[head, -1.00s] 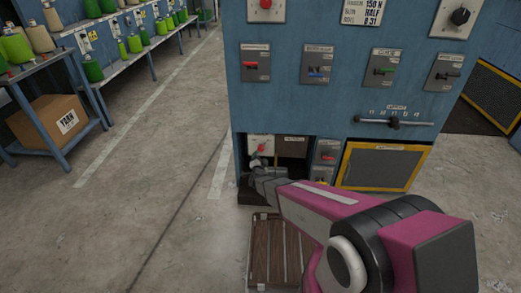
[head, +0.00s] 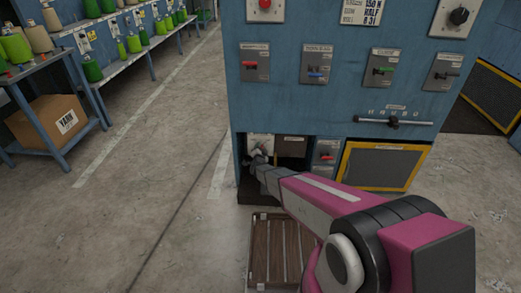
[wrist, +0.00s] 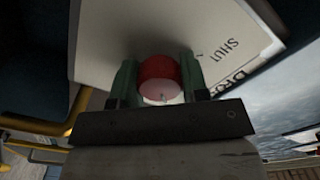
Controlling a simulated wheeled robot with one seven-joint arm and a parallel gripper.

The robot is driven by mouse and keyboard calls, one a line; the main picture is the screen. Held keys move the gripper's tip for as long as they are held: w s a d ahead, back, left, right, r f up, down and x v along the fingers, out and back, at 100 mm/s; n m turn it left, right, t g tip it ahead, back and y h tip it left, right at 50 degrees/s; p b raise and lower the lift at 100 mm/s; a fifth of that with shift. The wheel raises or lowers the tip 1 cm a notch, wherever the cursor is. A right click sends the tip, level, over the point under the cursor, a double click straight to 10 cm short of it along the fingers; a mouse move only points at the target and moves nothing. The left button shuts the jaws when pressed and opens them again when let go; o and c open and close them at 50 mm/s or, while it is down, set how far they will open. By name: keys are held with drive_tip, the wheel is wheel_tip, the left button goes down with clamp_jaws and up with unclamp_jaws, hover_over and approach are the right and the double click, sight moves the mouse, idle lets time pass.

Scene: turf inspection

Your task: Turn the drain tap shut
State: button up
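The drain tap shows in the wrist view as a rounded red grip (wrist: 158,69), paler at its lower end. It sits in front of a white plate (wrist: 100,42) lettered "SHUT", with a second word partly cut off. My gripper (wrist: 159,84) has one green finger against each side of the red grip, with no clear gap, and looks shut on it. In the head view my gripper (head: 258,158) is at the low left opening of the blue machine, in front of the plate (head: 260,141). There the tap is hidden behind my gripper.
The blue machine (head: 290,109) carries several switches above the opening. A small switch panel (head: 327,152) and a yellow-framed dark panel (head: 384,166) lie to the right. A slatted wooden pallet (head: 281,250) lies on the floor below.

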drive_tip(key=shift+n, duration=0.3)
drive_tip(key=n, duration=0.3)
drive_tip(key=shift+n, duration=0.4)
drive_tip(key=n, duration=0.4)
drive_tip(key=shift+n, duration=0.3)
drive_tip(key=n, duration=0.4)
drive_tip(key=shift+n, duration=2.1)
drive_tip(key=o, duration=0.9)
drive_tip(key=shift+a, duration=0.1)
